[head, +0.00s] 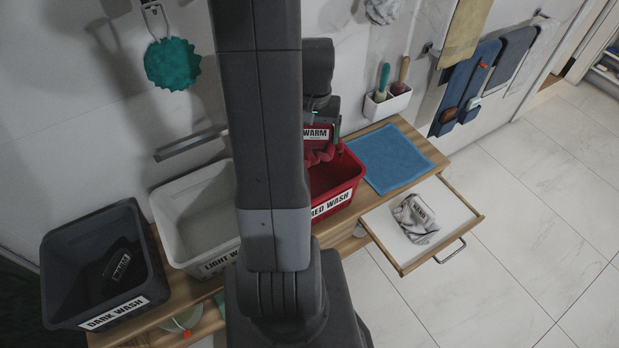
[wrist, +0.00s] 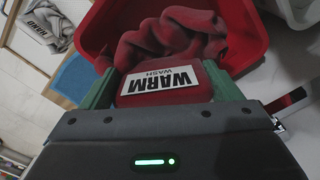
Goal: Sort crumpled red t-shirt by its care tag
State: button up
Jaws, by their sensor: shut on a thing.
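The crumpled red t-shirt (wrist: 166,38) is in my gripper (wrist: 168,88), pinched between the two green fingers. Its white tag (wrist: 163,79) reads "WARM WASH" and faces the wrist camera. In the head view, the shirt (head: 323,153) hangs over the red bin (head: 347,186), partly hidden by my arm. The red bin (wrist: 250,28) also shows around and beyond the shirt in the wrist view. Whether the shirt touches the bin is unclear.
A white "LIGHT W..." bin (head: 163,210) and a dark grey "DARK WASH" bin (head: 52,262), holding a dark tagged garment, stand left. Right are a blue cloth (head: 390,157) and an open drawer (head: 460,215) with a grey-white tagged garment (head: 416,219).

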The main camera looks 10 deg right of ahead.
aim_at(314, 144)
notch_tip(314, 144, down, 5)
jog(key=b, duration=0.3)
jog(key=shift+f+b, duration=0.15)
jog(key=shift+b, duration=0.15)
jog(key=o, duration=1.2)
jog(key=shift+o, duration=0.2)
notch_tip(314, 144, up, 14)
jog(key=shift+f, duration=0.1)
